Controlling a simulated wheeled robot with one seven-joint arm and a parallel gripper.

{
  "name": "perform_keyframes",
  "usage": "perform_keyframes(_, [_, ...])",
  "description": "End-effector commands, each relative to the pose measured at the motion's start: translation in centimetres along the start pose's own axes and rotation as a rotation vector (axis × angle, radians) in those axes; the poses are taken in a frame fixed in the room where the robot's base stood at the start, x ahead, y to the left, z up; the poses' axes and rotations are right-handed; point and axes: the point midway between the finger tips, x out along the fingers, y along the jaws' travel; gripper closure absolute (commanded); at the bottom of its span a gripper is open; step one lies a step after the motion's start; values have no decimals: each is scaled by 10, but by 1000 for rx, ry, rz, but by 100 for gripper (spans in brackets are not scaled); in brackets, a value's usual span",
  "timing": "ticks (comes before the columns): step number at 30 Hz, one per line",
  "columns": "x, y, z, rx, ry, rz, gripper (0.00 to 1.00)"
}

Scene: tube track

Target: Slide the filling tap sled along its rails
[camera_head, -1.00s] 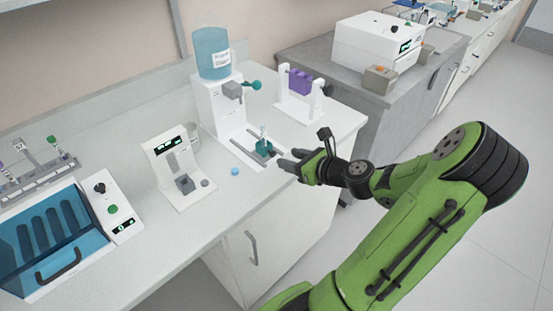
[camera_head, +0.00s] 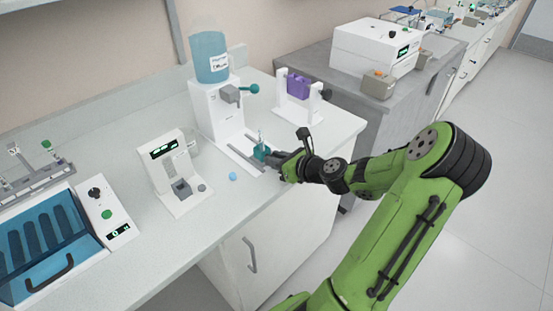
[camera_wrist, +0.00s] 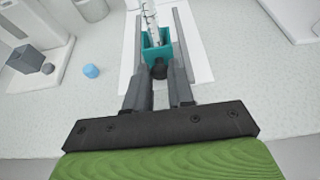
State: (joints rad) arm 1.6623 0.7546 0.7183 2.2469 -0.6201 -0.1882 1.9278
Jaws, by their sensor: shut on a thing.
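The filling tap sled is a small teal block (camera_head: 260,152) on two grey rails (camera_head: 246,152), at the front end of the white filling stand (camera_head: 215,112). A clear tube (camera_wrist: 150,18) stands in the sled. In the wrist view the teal sled (camera_wrist: 156,42) sits between the rails, with a dark knob (camera_wrist: 159,71) on its near side. My gripper (camera_head: 278,158) is at the sled's front. Its fingers (camera_wrist: 160,82) are shut on the knob, one on each side. The fingertips partly hide the knob.
A white device (camera_head: 167,165) stands further left. A white stand with a purple block (camera_head: 298,88) is behind right. The blue bottle (camera_head: 209,55) tops the filling stand, above a tap with a teal lever (camera_head: 249,89).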

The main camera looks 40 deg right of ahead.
Motion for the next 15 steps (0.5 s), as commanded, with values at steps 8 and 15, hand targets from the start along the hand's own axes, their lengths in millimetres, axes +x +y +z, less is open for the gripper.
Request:
perform_keyframes(8, [2, 0, 2, -1, 0, 1, 100])
perform_keyframes(15, [33, 0, 19, 0, -1, 5, 100])
